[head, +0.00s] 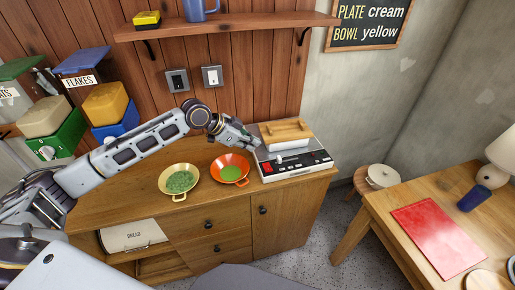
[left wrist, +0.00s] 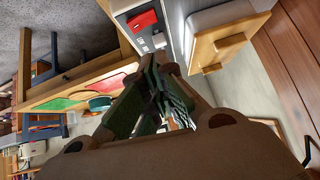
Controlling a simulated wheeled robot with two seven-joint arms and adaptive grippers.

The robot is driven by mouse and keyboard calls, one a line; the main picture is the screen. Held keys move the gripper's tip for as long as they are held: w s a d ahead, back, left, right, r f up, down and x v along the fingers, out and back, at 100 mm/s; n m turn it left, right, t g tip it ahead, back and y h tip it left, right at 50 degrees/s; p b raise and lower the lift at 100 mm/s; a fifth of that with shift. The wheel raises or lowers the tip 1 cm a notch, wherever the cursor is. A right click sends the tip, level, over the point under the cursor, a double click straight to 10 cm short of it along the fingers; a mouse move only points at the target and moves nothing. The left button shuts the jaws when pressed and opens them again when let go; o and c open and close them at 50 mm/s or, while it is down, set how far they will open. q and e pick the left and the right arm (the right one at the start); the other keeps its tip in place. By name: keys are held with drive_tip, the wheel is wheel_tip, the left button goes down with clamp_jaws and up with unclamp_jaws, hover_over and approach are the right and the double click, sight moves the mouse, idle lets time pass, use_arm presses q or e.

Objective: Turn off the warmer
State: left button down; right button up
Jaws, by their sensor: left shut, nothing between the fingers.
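The warmer (head: 296,170) is a pale, low unit with a dark front panel on the right end of the wooden counter. A red part (head: 267,167) sits at the panel's left end. My right gripper is not in view.
A yellow pan (head: 179,181) with green contents and an orange bowl (head: 230,169) with green contents stand on the counter left of the warmer, below my left arm. A wooden shelf (head: 230,27) overhangs the back. A table with a red mat (head: 437,238) is at right.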

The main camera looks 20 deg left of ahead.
use_arm(q)
drive_tip(key=shift+v, duration=1.05)
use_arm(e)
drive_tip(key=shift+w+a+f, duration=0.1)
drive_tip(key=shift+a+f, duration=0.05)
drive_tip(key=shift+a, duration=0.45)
use_arm(q)
drive_tip(key=shift+w, duration=0.1)
